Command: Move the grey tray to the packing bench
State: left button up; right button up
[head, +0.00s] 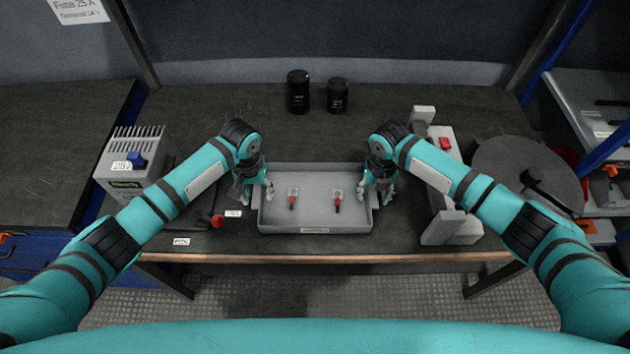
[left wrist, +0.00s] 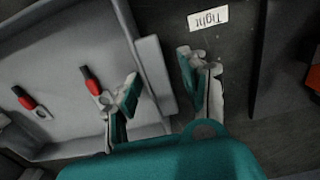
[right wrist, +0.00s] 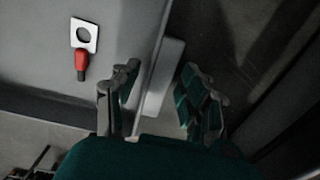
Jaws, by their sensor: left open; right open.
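The grey tray (head: 314,182) lies on the dark workbench in front of me. Two small red-and-black pieces with pale tabs (head: 292,199) (head: 338,201) are in it. My left gripper (head: 256,192) is open at the tray's left end. In the left wrist view, the fingers (left wrist: 160,95) stand on either side of the end wall and its grey ledge (left wrist: 153,68). My right gripper (head: 376,191) is open at the right end. In the right wrist view, its fingers (right wrist: 158,95) likewise stand either side of the ledge (right wrist: 165,75). I cannot tell which surface is the packing bench.
Two black cylinders (head: 298,92) (head: 338,96) stand behind the tray. A grey finned box (head: 130,168) and a red knob (head: 217,221) are left. A grey fixture (head: 446,228) stands close right, before a dark disc (head: 520,165). Another dark-topped bench (head: 55,150) is far left.

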jog(key=shift+a+r, duration=0.1)
pick_arm(q)
notch_tip(320, 180, up, 12)
pick_arm(e)
notch_tip(320, 180, up, 12)
dwell(0.6)
pick_arm(q)
jog(key=shift+f, duration=0.1)
